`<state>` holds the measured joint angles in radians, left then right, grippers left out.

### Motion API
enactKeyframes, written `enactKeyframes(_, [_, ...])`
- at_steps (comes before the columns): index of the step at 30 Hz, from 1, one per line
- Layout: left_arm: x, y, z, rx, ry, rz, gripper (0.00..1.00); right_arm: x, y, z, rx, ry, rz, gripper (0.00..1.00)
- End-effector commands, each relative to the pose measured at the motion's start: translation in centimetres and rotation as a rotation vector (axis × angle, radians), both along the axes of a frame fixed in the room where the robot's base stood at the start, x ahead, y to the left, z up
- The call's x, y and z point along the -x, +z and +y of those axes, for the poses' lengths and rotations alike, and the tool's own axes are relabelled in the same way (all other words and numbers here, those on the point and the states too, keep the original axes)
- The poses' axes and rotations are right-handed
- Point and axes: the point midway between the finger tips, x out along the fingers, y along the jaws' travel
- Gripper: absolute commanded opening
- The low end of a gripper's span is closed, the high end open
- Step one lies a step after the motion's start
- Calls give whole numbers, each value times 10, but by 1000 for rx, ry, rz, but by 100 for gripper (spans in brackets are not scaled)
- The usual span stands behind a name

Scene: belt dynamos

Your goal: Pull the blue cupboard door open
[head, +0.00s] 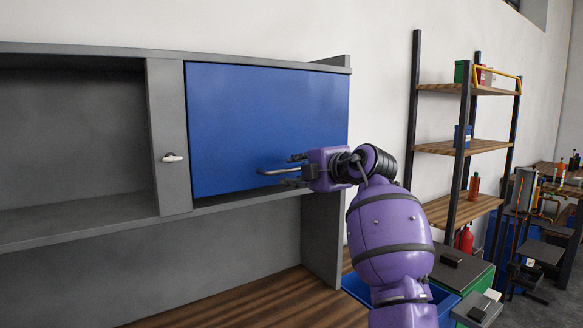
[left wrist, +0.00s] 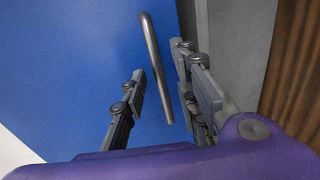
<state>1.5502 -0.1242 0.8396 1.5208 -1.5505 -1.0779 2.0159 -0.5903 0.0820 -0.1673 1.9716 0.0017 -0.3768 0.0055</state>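The blue cupboard door (head: 255,120) fills the right part of the grey wall cupboard and looks shut in its frame. A thin metal bar handle (head: 268,171) sits low on the door; it also shows in the left wrist view (left wrist: 153,55). My left gripper (head: 293,170) is at the handle, in front of the door's lower right part. In the left wrist view its two fingers (left wrist: 160,70) are apart, one on each side of the handle bar. I cannot tell whether either finger touches the bar. My right gripper is in neither view.
The cupboard's open grey compartment (head: 70,140) is to the left, with a small light latch (head: 172,158) on the divider. A wooden worktop (head: 250,305) lies below. A shelf rack (head: 465,145) and a blue bin (head: 355,287) stand to the right.

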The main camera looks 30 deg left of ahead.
Motion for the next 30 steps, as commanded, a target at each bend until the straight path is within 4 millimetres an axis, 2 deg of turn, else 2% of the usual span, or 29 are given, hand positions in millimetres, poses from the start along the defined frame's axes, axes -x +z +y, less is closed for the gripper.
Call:
enactKeyframes(4, [-5, -1, 12, -1, -1, -1, 28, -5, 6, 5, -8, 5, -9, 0])
enactKeyframes(13, [-7, -5, 16, 0, 0, 2, 28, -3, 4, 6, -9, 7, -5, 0])
enactKeyframes(14, [-7, -5, 16, 0, 0, 2, 27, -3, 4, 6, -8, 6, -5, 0])
enactKeyframes(20, [-7, -5, 15, 0, -1, 2, 0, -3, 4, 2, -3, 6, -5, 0])
enactKeyframes(30, [-7, -5, 15, 0, -2, 3, 0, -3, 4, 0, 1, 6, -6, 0])
